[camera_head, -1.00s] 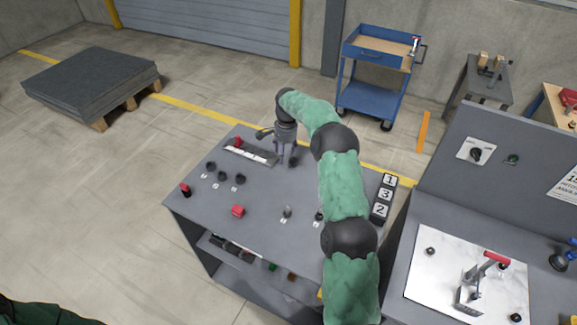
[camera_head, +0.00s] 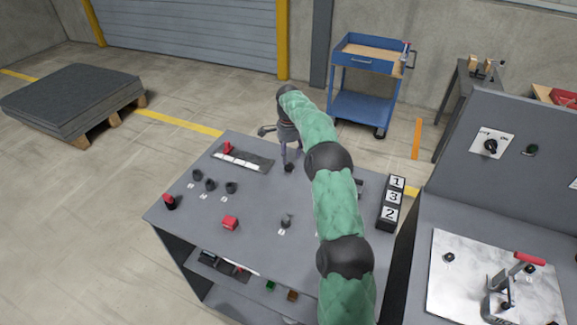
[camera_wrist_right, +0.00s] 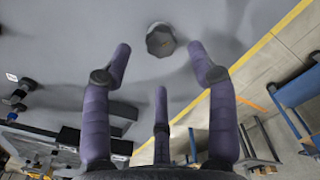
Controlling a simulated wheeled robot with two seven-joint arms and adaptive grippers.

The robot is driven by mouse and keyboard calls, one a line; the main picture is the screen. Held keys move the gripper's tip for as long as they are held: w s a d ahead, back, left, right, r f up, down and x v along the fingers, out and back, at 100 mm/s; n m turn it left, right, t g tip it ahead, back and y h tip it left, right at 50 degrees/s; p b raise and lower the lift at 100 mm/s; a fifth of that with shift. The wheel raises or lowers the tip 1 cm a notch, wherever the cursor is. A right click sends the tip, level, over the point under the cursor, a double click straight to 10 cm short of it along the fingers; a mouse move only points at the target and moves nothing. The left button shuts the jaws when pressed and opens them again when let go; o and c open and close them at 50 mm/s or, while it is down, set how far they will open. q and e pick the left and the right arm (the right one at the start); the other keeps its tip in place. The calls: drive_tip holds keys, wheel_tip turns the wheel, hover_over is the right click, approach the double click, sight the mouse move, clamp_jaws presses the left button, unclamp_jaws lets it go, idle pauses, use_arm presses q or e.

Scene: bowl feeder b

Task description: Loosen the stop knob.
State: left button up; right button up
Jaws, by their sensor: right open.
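A dark, faceted round knob (camera_head: 289,167), which looks like the stop knob, stands on the grey table top (camera_head: 258,205) just right of the slide rail (camera_head: 258,162). In the right wrist view the knob (camera_wrist_right: 160,40) lies at the top, just beyond the fingertips. My right gripper (camera_head: 291,158) points down over it with its three purple fingers spread. The fingers (camera_wrist_right: 160,72) are open and empty around the knob's side, with no contact visible. My left gripper is out of view.
The rail has a red handle (camera_head: 227,147) and a white scale. Several black knobs (camera_head: 211,185), a red block (camera_head: 230,223) and a small lever (camera_head: 286,221) stand on the table. Number blocks (camera_head: 393,198) sit at its right edge. My arm hides the table's right part.

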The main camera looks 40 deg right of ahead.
sight(289, 165)
drive_tip(key=shift+f+b, duration=0.5)
drive_tip(key=shift+f, duration=2.15)
drive_tip(key=c, duration=1.1)
